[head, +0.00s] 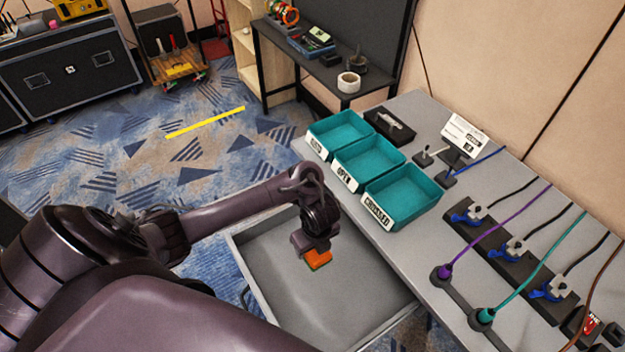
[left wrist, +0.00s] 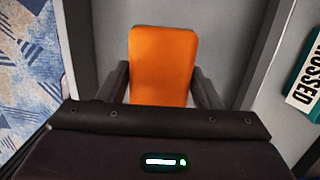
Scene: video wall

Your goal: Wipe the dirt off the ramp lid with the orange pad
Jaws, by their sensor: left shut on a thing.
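I cannot tell whether the pad touches the panel. No clear dirt marks show on the panel; part of it is hidden by my left arm. My right gripper is not in view.
A grey bench (head: 440,270) beside the panel holds three teal bins (head: 408,195), a black clamp strip (head: 505,250) and several coloured cables. A dark shelf table (head: 340,70) stands behind. Patterned carpet (head: 215,140) with a yellow tape strip (head: 205,122) is open at left.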

